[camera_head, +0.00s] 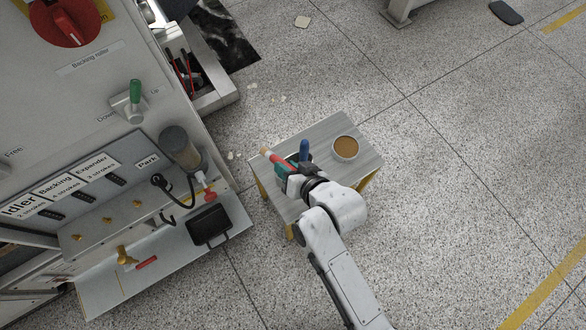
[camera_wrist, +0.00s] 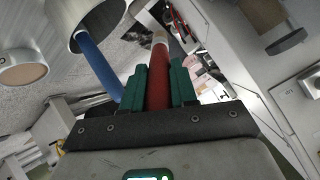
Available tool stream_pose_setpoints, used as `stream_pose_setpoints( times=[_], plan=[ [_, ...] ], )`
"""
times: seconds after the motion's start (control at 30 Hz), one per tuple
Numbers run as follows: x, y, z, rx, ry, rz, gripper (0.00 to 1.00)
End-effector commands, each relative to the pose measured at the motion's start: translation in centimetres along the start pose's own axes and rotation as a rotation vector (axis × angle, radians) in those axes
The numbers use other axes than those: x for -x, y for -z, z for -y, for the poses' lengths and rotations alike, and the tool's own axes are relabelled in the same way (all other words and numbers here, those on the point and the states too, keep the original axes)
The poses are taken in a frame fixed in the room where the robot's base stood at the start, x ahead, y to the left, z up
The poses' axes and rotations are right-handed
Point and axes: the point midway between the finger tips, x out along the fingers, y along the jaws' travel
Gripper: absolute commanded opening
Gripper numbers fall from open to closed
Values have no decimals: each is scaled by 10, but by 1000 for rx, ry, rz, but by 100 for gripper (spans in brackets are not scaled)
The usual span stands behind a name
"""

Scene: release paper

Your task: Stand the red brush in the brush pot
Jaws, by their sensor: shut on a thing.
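My gripper (camera_head: 284,166) is over the small table and is shut on the red brush (camera_head: 274,157). In the wrist view, the red brush (camera_wrist: 158,80) lies between the green fingers (camera_wrist: 157,88), with its pale end pointing away from the gripper. A blue brush (camera_head: 304,149) stands beside my gripper in the head view. In the wrist view, the blue brush (camera_wrist: 97,66) comes out of the round metal brush pot (camera_wrist: 112,14), to the left of the red brush. The red brush is outside the pot. The pot is mostly hidden by my gripper in the head view.
A white bowl of brown stuff (camera_head: 345,147) sits on the table top (camera_head: 325,132), right of my gripper; the bowl also shows in the wrist view (camera_wrist: 22,70). A large machine (camera_head: 120,150) stands at left. Speckled floor lies open on the right.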

Motion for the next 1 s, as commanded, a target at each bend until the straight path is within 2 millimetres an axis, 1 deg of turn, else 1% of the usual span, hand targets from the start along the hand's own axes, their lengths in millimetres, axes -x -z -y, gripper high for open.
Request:
stream_pose_setpoints(
  times=[0.03, 0.1, 0.27, 0.37, 0.4, 0.5, 0.6, 1.0],
  plan=[
    [-8, -1, -8, 0, -1, -1, 0],
    [-13, -2, -15, -1, 0, -2, 0],
    [-20, -3, -24, 0, 0, -2, 0],
    [-28, -4, -34, -1, 0, -3, 0],
    [-32, -10, -37, 0, 0, 0, 0],
    [-40, -20, -42, -1, 0, 0, 0],
    [-43, -24, -46, 0, 0, -1, 0],
    [-46, -28, -47, 0, 0, -2, 0]
  ],
)
